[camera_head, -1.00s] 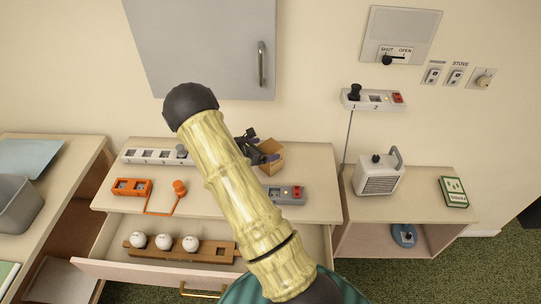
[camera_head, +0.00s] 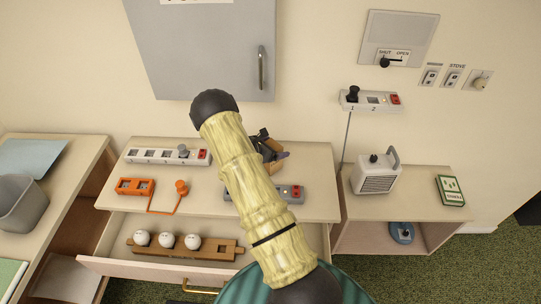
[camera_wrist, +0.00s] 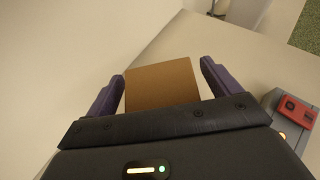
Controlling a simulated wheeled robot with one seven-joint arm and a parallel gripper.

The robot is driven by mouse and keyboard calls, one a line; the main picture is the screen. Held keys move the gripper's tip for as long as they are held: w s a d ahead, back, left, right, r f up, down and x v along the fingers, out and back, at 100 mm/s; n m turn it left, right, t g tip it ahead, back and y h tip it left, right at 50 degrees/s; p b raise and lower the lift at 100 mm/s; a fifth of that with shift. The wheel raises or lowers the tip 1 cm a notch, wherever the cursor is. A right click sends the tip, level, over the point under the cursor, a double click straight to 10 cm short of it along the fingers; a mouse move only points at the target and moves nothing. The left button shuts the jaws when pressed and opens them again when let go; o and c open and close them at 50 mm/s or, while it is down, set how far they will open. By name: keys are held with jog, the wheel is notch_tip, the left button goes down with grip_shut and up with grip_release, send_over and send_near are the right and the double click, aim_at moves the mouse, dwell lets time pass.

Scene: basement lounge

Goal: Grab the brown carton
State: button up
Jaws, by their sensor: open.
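The brown carton (camera_wrist: 162,83) sits on the tabletop, its plain face showing between my gripper's two purple fingers in the wrist view. My gripper (camera_wrist: 162,70) is open, with one finger on each side of the carton. A narrow gap shows beside each finger, and I cannot tell whether either touches. In the head view the carton (camera_head: 274,146) is partly hidden behind my gripper (camera_head: 271,154), toward the back right of the drawer table.
A grey box with a red switch (camera_head: 291,192) lies just in front of the carton. A white switch strip (camera_head: 165,156) and an orange device (camera_head: 134,187) lie left. The drawer (camera_head: 140,268) is open, holding a wooden rack with white balls. A white heater (camera_head: 376,175) stands right.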

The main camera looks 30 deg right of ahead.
dwell(0.4)
jog(key=c, duration=1.1)
notch_tip(320, 180, up, 10)
jog(key=b, duration=0.2)
jog(key=shift+b, duration=0.4)
